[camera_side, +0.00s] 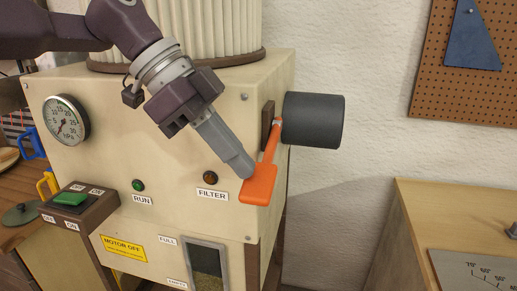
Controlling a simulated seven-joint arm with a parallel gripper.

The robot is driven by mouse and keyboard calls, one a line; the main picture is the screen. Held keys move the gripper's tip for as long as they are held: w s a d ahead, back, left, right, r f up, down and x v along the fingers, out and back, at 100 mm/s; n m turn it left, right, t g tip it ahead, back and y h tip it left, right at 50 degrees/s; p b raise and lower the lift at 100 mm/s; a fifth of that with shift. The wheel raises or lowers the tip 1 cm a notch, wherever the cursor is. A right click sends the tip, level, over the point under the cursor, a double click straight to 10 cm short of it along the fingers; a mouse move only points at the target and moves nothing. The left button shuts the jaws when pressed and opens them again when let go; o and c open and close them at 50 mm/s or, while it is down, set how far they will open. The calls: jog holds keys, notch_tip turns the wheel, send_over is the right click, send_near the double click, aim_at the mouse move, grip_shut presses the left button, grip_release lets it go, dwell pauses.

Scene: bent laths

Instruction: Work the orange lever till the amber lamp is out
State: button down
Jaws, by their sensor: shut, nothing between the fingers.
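The orange lever (259,184) is on the right side of the cream machine's front. Its arm slopes down and left from a pivot by the dark grey cylinder, ending in a flat paddle. My gripper (246,172) is shut and empty, its fingertips at the upper left edge of the paddle. It appears to touch the paddle, but I cannot be sure of contact. The amber lamp (210,178) sits above the FILTER label, left of the lever, and looks dark brown, with no clear glow.
The dark grey cylinder (313,121) juts out right of the lever. A green RUN lamp (138,185) and a green switch (70,198) are at left. A gauge (66,120) is at upper left. A wooden cabinet (455,215) stands at right, with a gap between.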

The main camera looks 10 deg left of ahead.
jog(key=shift+a+r, duration=0.2)
jog(key=shift+a, duration=0.45)
jog(key=shift+a+r, duration=0.15)
jog(key=shift+a, duration=0.45)
jog(key=v, duration=0.7)
jog(key=shift+s+a, duration=0.15)
